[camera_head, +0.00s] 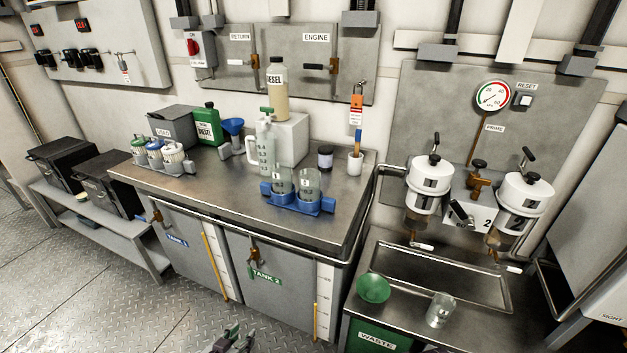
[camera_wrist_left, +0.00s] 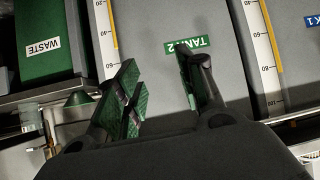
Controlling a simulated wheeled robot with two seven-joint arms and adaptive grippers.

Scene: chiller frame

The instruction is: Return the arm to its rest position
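My left gripper (camera_head: 232,342) shows at the bottom edge of the head view, low over the floor in front of the tank cabinet. In the left wrist view its two green-padded fingers (camera_wrist_left: 158,85) stand apart with nothing between them. Beyond them is the grey Tank 2 door, whose green label (camera_wrist_left: 187,45) appears upside down there. The rest of my left arm is out of the head view. I do not see my right gripper in either view.
The metal workbench (camera_head: 225,192) carries bottles, a jug and a blue holder (camera_head: 297,204) with beakers. The floor (camera_head: 90,290) at left is clear.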

